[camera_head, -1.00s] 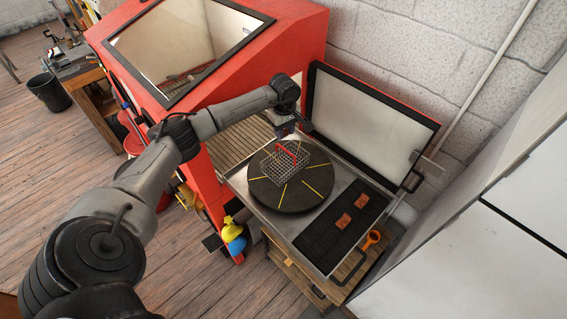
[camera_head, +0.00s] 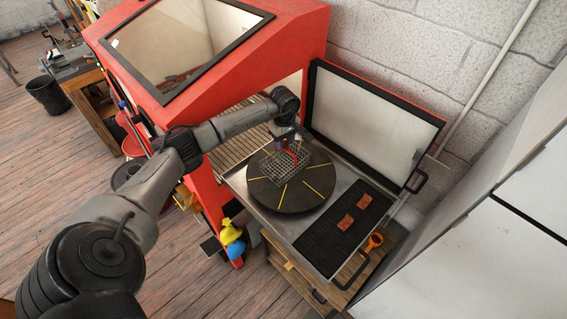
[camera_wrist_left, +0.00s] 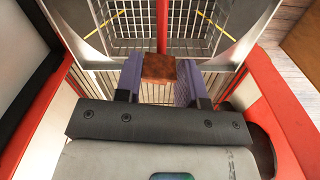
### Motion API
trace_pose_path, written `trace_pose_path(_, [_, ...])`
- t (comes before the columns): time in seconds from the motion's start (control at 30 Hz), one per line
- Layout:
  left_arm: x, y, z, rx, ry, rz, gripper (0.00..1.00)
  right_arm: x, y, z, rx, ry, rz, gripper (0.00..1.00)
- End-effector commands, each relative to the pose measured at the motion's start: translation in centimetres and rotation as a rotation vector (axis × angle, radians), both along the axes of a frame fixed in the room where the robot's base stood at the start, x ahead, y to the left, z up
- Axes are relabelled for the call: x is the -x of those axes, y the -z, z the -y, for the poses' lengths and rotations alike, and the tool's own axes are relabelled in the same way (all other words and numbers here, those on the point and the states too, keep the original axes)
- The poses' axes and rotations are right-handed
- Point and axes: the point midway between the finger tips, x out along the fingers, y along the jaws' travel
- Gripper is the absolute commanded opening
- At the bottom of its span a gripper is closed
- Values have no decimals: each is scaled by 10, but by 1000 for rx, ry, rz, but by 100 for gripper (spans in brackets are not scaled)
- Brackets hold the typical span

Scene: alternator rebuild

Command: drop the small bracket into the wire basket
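The wire basket (camera_head: 271,170) stands on the dark turntable (camera_head: 262,197) and has a red handle. It shows at the top of the left wrist view (camera_wrist_left: 120,28), its handle running upright in the picture. My left gripper (camera_head: 288,146) is at the basket's far side, in front of part of it in the head view. In the left wrist view its purple fingers (camera_wrist_left: 158,80) are shut on a small rusty-brown bracket (camera_wrist_left: 158,67). The bracket is hidden in the head view. I cannot tell the exact height above the basket. My right gripper is not in view.
Two reddish-brown pieces (camera_head: 345,222) lie on the black mat (camera_head: 325,240) at the tray's right. An open lid (camera_head: 365,122) stands behind the turntable. The red cabinet (camera_head: 290,52) is close on the left, a white surface (camera_head: 480,270) on the right.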

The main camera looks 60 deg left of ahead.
Motion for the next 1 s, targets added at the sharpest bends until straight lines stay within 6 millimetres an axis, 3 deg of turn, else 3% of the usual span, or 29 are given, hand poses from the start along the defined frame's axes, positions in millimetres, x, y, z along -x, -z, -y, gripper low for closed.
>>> trace_pose_path(0.27, [0, 0, 0, 0, 0, 0, 63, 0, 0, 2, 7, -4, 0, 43])
trace_pose_path(0.57, [0, -3, 0, -1, 0, 0, 63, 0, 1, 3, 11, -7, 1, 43])
trace_pose_path(0.77, [0, -28, -1, -3, 1, 3, 63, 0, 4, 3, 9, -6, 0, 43])
trace_pose_path(1.0, [-1, -77, -1, -2, 1, 4, 63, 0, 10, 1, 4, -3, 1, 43])
